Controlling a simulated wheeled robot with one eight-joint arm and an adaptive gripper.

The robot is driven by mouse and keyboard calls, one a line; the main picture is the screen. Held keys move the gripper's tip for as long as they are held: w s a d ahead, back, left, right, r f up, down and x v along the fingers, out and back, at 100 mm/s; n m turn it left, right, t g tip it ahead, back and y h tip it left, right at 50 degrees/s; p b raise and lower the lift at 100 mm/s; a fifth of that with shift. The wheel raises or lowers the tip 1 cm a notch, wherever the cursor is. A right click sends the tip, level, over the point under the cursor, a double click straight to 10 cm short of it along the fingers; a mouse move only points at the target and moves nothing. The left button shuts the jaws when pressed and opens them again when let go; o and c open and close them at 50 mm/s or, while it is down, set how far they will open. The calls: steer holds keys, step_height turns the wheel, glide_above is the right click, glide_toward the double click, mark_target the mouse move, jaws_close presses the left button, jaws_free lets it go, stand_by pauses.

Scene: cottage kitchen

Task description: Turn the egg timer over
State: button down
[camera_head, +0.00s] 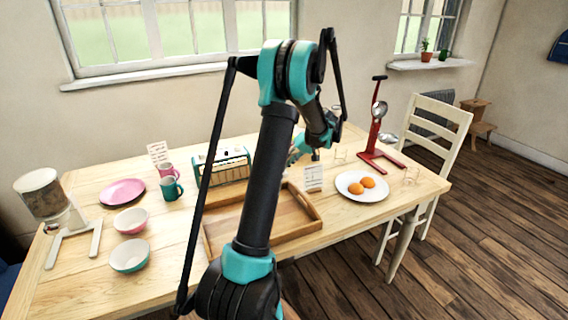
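My gripper (303,152) is low over the table behind the wooden tray, near a white card with writing. It is small and partly covered by my own arm, so I cannot tell whether its fingers are open or on anything. No egg timer can be clearly made out. A small dark upright shape (315,156) shows right beside the gripper; I cannot tell whether it is part of the gripper or a separate thing. The white card (313,179) stands upright at the tray's right end, in front of the gripper.
The wooden tray (309,207) lies mid-table, partly behind my arm. A white plate (350,189) with orange-brown eggs or buns and a red stand (376,140) are on the right. A toaster-like rack (222,168), mugs, bowls (130,255), pink plate (122,192) and dispenser (42,193) fill the left.

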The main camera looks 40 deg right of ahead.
steer(key=shift+y, duration=0.3)
stand_by(0.4)
steer(key=c, duration=1.3)
jaws_free()
steer(key=shift+c, duration=0.2)
steer(key=shift+d, duration=0.1)
steer(key=v, duration=1.2)
steer(key=shift+s+f, duration=0.15)
